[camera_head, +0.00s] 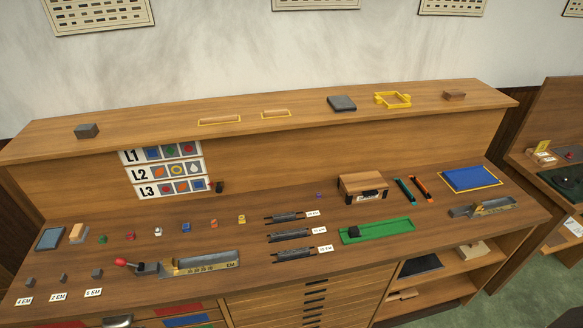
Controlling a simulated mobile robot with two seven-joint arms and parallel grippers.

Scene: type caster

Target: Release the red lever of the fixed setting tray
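The red lever (120,262) has a round red knob on a short pale metal arm. It is at the left end of a long brass and grey setting tray (205,264), which lies on the front left of the bench top. The knob sits just left of the tray's metal end piece, and the lever arm reaches from it toward the tray. The lever's exact clamp position is too small to tell. Neither of my grippers is in view.
Small coloured type blocks (186,228) stand in a row behind the tray. Label cards (58,297) lie to its left. Dark racks (292,235), a green tray (377,230), a wooden box (362,182) and a second metal tray (484,208) are to the right.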

